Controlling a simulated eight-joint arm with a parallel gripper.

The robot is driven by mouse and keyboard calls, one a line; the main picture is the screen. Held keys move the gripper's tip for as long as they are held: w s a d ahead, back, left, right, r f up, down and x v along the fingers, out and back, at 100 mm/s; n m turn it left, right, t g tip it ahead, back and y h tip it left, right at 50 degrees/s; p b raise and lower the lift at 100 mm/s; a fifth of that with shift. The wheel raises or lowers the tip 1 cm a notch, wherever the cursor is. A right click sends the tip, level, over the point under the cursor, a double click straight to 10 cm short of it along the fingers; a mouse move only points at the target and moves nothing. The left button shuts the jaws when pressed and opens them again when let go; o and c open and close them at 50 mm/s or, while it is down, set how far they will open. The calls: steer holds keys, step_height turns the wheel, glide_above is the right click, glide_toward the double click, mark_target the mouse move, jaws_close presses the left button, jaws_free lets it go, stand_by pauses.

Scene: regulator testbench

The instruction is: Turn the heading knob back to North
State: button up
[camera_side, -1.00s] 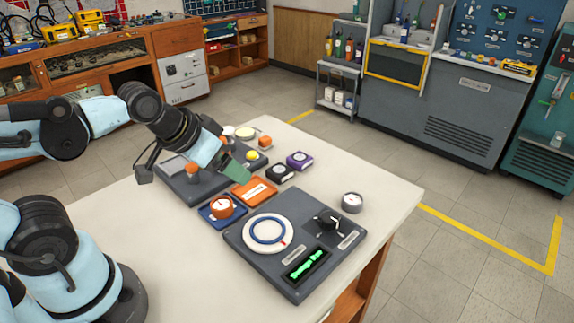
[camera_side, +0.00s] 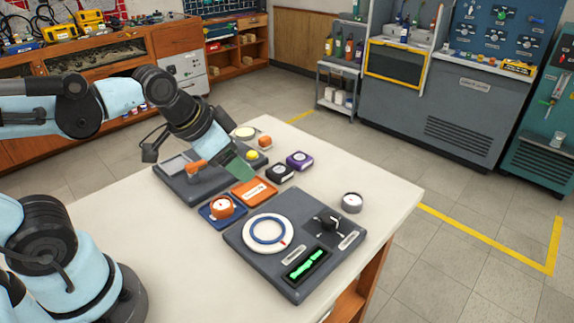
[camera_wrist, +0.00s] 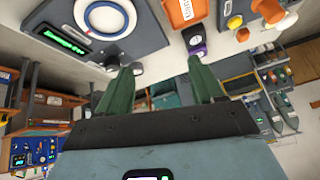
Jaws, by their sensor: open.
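A white round dial with a blue ring (camera_side: 268,232) and a red mark at its lower right sits on a dark grey panel (camera_side: 245,246). A black knob (camera_side: 327,222) and a green-lit display (camera_side: 305,264) share this panel. I cannot read any North mark, nor tell which is the heading knob. My gripper (camera_side: 240,173) is above the table, behind the dial panel and near an orange plate (camera_side: 254,191). In the wrist view its two green fingers (camera_wrist: 163,67) are apart with nothing held. The blue-ringed dial (camera_wrist: 104,17) shows at the top there.
An orange dial on a blue base (camera_side: 221,206), a black block (camera_side: 280,173), a purple block (camera_side: 299,161) and a grey round piece (camera_side: 351,201) stand around the panel. A second panel (camera_side: 190,185) with an orange handle lies behind. The table's front left is bare.

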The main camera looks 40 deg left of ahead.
steer(key=w+d+r+m+g, duration=0.3)
steer(key=w+d+m, duration=0.4)
steer(key=m, duration=0.6)
steer(key=m+g, duration=0.3)
steer(key=m, duration=1)
glide_toward(330, 216)
step_height(330, 216, down, 9)
steer(key=shift+w+d, duration=0.1)
steer(key=shift+w, duration=0.05)
steer(key=c, duration=1.1)
steer(key=shift+o, duration=0.2)
